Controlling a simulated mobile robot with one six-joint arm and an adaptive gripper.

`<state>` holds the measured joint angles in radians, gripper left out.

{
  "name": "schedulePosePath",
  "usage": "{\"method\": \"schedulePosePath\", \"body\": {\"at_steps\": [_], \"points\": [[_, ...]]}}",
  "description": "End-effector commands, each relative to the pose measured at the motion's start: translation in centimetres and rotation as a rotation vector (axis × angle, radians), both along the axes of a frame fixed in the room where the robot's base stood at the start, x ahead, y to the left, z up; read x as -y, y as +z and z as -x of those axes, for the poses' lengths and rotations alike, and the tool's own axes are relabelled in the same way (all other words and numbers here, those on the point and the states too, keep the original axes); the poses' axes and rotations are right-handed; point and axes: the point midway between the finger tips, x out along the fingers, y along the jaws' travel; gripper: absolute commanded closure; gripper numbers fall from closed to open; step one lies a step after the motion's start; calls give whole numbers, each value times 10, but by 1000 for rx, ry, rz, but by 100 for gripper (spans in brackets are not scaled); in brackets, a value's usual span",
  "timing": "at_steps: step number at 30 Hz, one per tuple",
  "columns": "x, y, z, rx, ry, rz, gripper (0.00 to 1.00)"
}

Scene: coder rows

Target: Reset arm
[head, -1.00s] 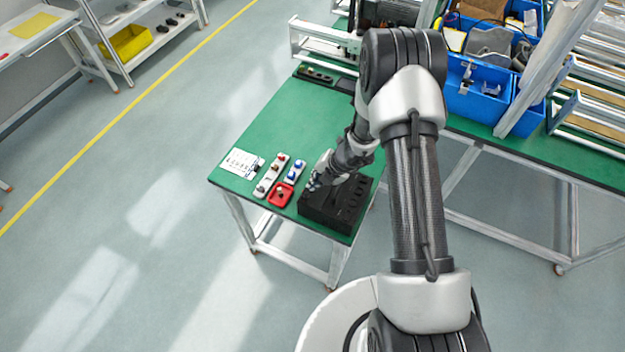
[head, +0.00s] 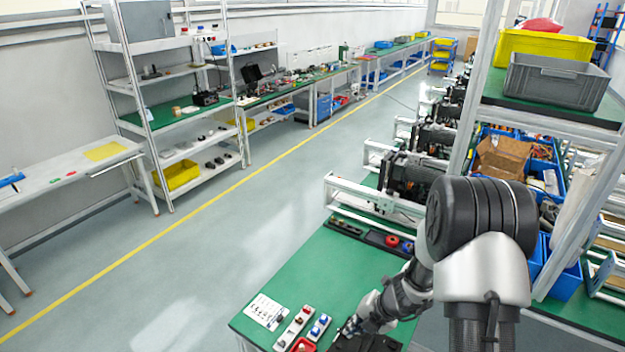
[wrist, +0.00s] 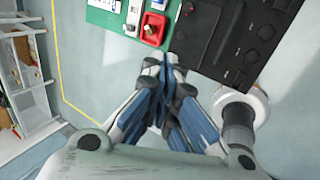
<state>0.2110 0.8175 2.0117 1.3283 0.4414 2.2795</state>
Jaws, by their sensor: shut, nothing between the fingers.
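My gripper (wrist: 168,68) shows in the wrist view with its two blue-grey fingers together and nothing between them. It is near the edge of the green table, close to a black block with round recesses (wrist: 226,40) and a red tray with a knob (wrist: 153,30). In the head view my gripper (head: 347,328) is low over the green table (head: 300,275), beside the black block (head: 365,343), which is cut off by the bottom edge. I cannot tell whether the fingers touch anything.
A white printed sheet (head: 265,312), a grey strip with knobs (head: 294,328) and a strip with blue parts (head: 319,327) lie on the table's left part. Floor left of the table is clear up to the yellow line (head: 220,198).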

Motion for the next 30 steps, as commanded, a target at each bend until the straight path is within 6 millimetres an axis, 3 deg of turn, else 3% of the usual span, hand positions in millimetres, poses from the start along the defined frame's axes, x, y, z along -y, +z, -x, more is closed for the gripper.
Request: {"method": "schedulePosePath", "body": {"at_steps": [5,11,18,22,27,28,30], "points": [[-12,25,-2,132,257,58,100],[-39,79,23,432,912,244,100],[-55,117,92,737,1741,529,100],[-53,121,137,840,2190,696,100],[-37,111,196,874,2781,899,100],[-33,108,205,-861,-2869,-925,100],[-24,101,224,-725,-2707,-862,100]]}}
